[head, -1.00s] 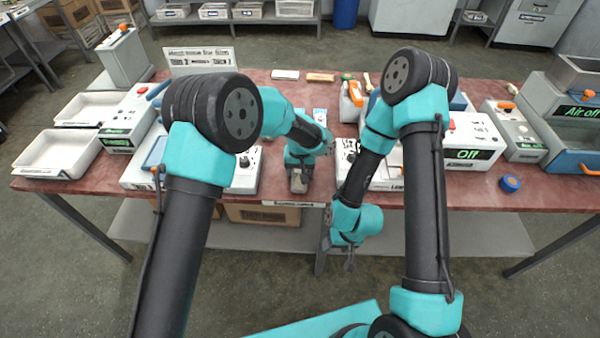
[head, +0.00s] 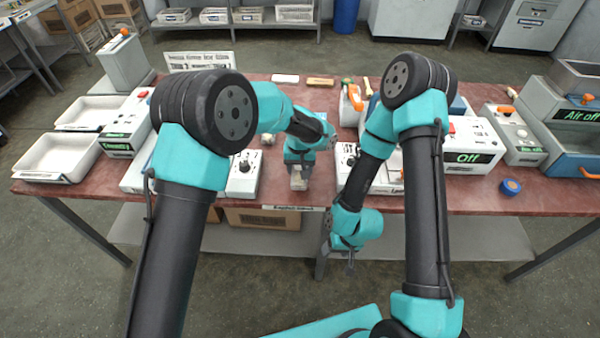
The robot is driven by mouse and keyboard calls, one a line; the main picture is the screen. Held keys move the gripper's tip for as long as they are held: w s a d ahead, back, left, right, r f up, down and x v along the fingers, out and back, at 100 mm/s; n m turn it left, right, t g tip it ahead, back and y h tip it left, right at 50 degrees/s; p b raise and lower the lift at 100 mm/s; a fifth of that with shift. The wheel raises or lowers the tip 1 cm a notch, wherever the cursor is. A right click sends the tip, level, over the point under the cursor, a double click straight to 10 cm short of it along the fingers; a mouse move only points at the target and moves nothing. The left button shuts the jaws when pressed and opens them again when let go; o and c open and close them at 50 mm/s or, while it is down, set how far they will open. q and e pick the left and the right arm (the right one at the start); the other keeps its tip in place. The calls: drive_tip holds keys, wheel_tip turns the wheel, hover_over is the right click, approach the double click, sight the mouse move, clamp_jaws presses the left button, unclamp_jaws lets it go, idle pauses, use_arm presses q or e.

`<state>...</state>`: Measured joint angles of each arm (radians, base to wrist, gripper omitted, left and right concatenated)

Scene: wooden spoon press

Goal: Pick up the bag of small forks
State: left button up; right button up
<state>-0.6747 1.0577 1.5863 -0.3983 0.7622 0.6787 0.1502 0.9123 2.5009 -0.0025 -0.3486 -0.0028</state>
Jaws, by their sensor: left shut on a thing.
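My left gripper (head: 298,181) is at the front middle of the red table, pointing down. It is shut on a small pale thing that shows at its jaws. This fits the bag of small forks, but its contents are too small to make out, and my wrist hides part of it. My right gripper (head: 350,262) hangs low in front of the table's front edge, apart from everything on it. Its fingers are too small to tell open from shut.
A white box with a knob (head: 243,176) stands left of my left gripper, and another control box (head: 346,160) stands to its right. Two white trays (head: 57,157) lie at the far left. A blue tape roll (head: 510,187) lies at right. A cardboard box (head: 262,217) is below the table.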

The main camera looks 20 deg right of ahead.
use_arm(q)
drive_tip(key=s+a, duration=0.2)
drive_tip(key=s, duration=0.5)
drive_tip(key=s+a+r, duration=0.1)
drive_tip(key=s+a, duration=0.1)
drive_tip(key=s, duration=0.6)
drive_tip(key=shift+s+a+r, duration=0.2)
drive_tip(key=shift+s+a, duration=0.05)
